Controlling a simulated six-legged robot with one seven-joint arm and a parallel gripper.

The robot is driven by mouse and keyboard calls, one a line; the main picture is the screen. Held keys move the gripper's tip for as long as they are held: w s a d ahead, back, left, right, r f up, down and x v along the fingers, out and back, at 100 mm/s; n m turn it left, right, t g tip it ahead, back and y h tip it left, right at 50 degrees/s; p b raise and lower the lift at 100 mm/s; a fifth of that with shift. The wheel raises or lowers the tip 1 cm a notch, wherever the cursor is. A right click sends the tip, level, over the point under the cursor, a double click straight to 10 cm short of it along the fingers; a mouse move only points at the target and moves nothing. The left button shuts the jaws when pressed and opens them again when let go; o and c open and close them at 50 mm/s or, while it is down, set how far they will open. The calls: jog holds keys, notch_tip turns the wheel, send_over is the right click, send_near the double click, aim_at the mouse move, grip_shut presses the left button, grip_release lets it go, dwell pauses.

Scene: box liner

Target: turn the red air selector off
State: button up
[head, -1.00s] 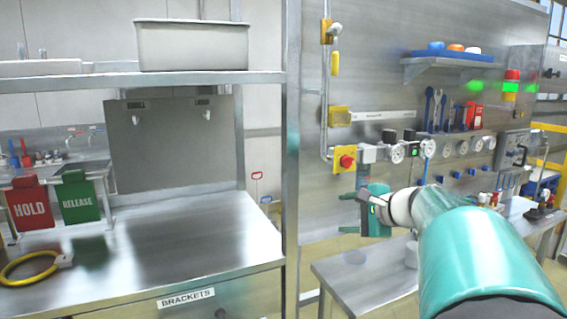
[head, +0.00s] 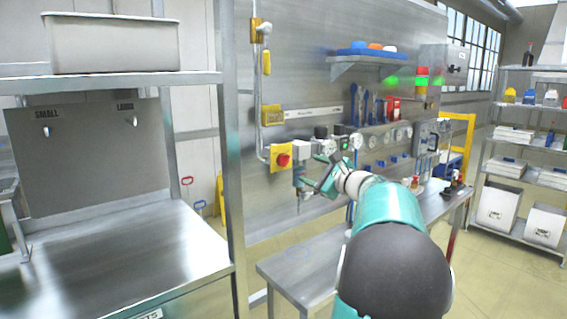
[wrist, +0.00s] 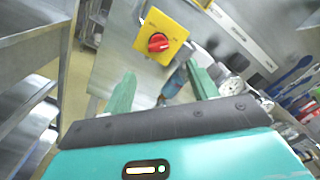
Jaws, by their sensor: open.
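The red air selector (head: 284,160) is a red knob on a yellow square plate (head: 274,153), fixed to the steel wall panel left of the gauges. In the wrist view the red knob (wrist: 158,42) sits on its yellow plate (wrist: 177,31), beyond the fingers and near the top. My gripper (head: 312,185) is open and to the right of and a little below the selector in the head view. Its two green fingers (wrist: 160,88) show apart in the wrist view, not touching the knob. A blue-and-grey tool (wrist: 172,82) shows between and beyond them.
A steel bench (head: 300,262) stands under the panel. Gauges (head: 357,141) line the wall just right of the selector. A steel post (head: 230,150) and shelf unit stand on the left. A small shelf (head: 372,62) with a blue tray hangs above.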

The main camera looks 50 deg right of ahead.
aim_at(287, 161)
jog(key=x, duration=1.1)
jog(key=shift+a, duration=0.2)
jog(key=c, duration=1)
